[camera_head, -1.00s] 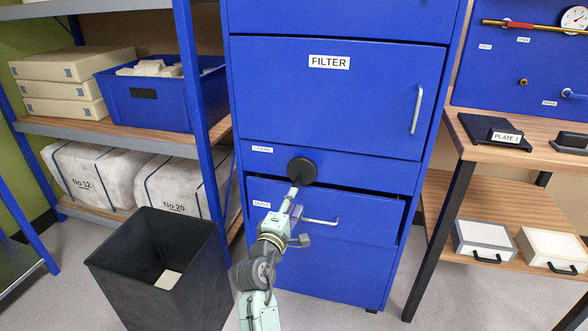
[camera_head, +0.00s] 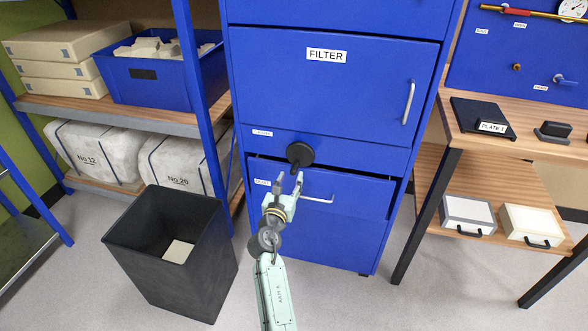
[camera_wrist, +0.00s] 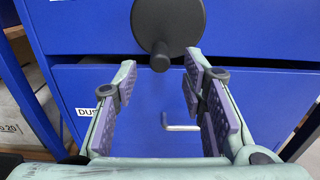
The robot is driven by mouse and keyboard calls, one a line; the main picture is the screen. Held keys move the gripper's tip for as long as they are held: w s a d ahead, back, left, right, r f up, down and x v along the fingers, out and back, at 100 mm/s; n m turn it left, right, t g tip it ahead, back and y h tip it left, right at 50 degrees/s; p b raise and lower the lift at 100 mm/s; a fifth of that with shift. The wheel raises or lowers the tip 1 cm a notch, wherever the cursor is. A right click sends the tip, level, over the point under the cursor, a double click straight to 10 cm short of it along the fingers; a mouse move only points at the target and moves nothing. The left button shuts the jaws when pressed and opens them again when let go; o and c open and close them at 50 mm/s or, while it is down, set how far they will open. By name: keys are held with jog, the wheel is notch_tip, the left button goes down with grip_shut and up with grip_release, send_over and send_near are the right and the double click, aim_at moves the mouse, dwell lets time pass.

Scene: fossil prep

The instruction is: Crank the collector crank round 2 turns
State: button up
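The collector crank is a black round disc (camera_head: 300,153) on the blue cabinet, under the FILTER door. It also shows at the top of the wrist view (camera_wrist: 168,20). Its short black handle (camera_wrist: 160,57) sticks out from the lower part of the disc toward me. My gripper (camera_head: 289,178) is just below the disc in the head view. In the wrist view my gripper (camera_wrist: 160,78) is open and empty, with purple-padded fingers apart. The handle appears just beyond the fingertips, between their lines. I cannot tell that anything touches it.
Below the crank, a blue drawer (camera_head: 350,195) with a bar handle stands slightly open. A dark bin (camera_head: 135,250) stands on the floor at left, beside a shelf with wrapped blocks (camera_head: 95,155). A wooden bench (camera_head: 470,140) stands at right.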

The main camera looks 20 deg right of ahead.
aim_at(292, 174)
jog(key=shift+x, duration=2.7)
jog(key=shift+c, duration=0.4)
grip_shut()
